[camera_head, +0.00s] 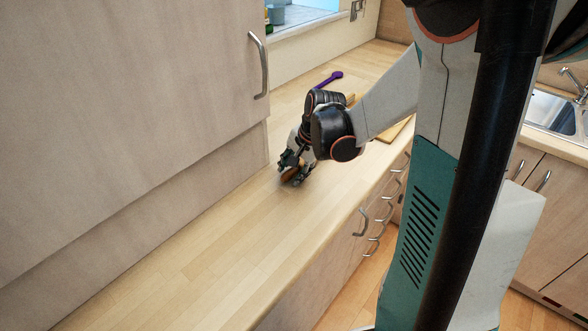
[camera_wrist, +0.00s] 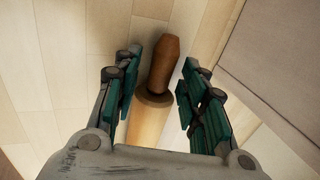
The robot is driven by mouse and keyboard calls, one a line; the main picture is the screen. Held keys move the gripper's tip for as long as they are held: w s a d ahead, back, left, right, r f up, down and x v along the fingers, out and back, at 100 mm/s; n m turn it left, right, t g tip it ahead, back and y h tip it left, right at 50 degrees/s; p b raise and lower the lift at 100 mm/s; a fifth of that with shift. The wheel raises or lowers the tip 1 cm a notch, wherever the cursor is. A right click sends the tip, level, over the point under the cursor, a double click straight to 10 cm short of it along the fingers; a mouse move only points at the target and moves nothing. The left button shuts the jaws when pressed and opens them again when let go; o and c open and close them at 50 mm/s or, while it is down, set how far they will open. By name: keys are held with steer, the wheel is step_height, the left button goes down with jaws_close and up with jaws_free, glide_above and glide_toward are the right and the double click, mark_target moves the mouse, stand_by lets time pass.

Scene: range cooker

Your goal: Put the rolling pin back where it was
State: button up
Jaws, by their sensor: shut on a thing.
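The rolling pin has a brown handle and a paler wooden body. In the wrist view its handle (camera_wrist: 163,62) points away between my fingers, and the body (camera_wrist: 148,122) runs back toward the palm. My gripper (camera_wrist: 160,85) is shut on the rolling pin. In the head view my gripper (camera_head: 294,171) is low over the wooden counter, and only a small brown part of the rolling pin (camera_head: 289,174) shows under the fingers. The rest is hidden by my gripper. I cannot tell whether the pin touches the counter.
The wooden counter (camera_head: 190,258) is clear in front of my gripper. A tall cabinet (camera_head: 130,110) borders it on the left. Behind my arm lie a purple utensil (camera_head: 328,79) and a partly hidden wooden board (camera_head: 392,131). A sink (camera_head: 548,110) is at the far right.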

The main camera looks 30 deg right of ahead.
steer(key=shift+s+f, duration=0.1)
steer(key=shift+f, duration=0.15)
steer(key=shift+s+f+b, duration=0.15)
steer(key=shift+f+b, duration=0.15)
steer(key=shift+b, duration=0.2)
jaws_close()
steer(key=o, duration=0.9)
jaws_free()
steer(key=shift+a, duration=0.1)
steer(key=o, duration=0.4)
steer(key=shift+f, duration=0.15)
steer(key=shift+o, duration=0.2)
steer(key=shift+w, duration=0.2)
steer(key=shift+r+p, duration=0.45)
steer(key=shift+r, duration=0.1)
steer(key=p+v, duration=0.4)
steer(key=v, duration=0.8)
steer(key=shift+r+p, duration=0.25)
steer(key=shift+p, duration=0.1)
